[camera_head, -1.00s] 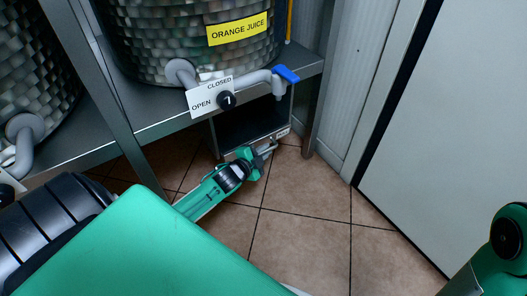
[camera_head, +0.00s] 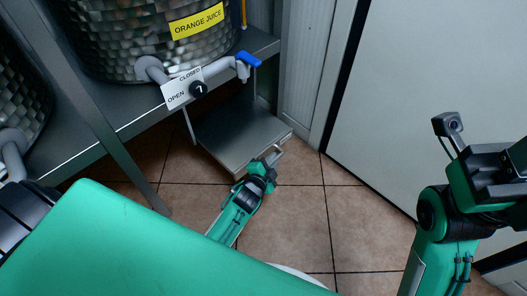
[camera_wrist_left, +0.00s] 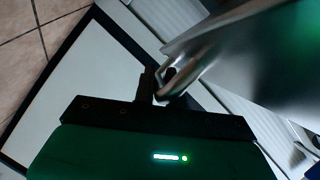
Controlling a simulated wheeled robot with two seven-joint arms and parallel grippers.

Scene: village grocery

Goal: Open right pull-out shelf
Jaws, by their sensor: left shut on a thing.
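The right pull-out shelf (camera_head: 232,128) is a flat metal tray under the counter, below the orange juice barrel (camera_head: 150,35). It stands pulled out over the floor. My left gripper (camera_head: 273,159) is at its front right edge, shut on the shelf's bar handle (camera_head: 278,152). In the left wrist view, the jaws (camera_wrist_left: 158,82) close around the handle (camera_wrist_left: 176,76), beside the blurred metal of the shelf (camera_wrist_left: 235,50). My right arm is raised at the right of the head view; its fingers cannot be made out.
A metal counter leg (camera_head: 118,150) stands to the left. A white door panel (camera_head: 395,110) lies to the right. Tiled floor (camera_head: 295,215) is clear in front.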

